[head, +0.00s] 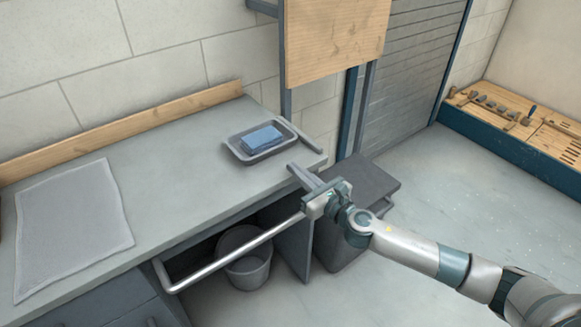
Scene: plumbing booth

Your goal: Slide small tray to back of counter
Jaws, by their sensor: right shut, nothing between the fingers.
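The small grey tray (234,150) sits on the counter (160,170) near its right end, with a blue block, perhaps a sponge or cloth, (262,138) lying in it. A gap of bare counter lies between the tray and the wooden strip at the back. My right gripper (298,170) is shut and empty at the counter's front right corner, just in front and to the right of the tray. It looks apart from the tray. My left gripper is not in view.
A wooden backsplash (120,134) runs along the wall. A grey mat (72,225) lies at the counter's left. A metal rail (235,254) sticks out in front. A bucket (248,270) stands below, and a dark grey bin (350,240) stands right of the counter.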

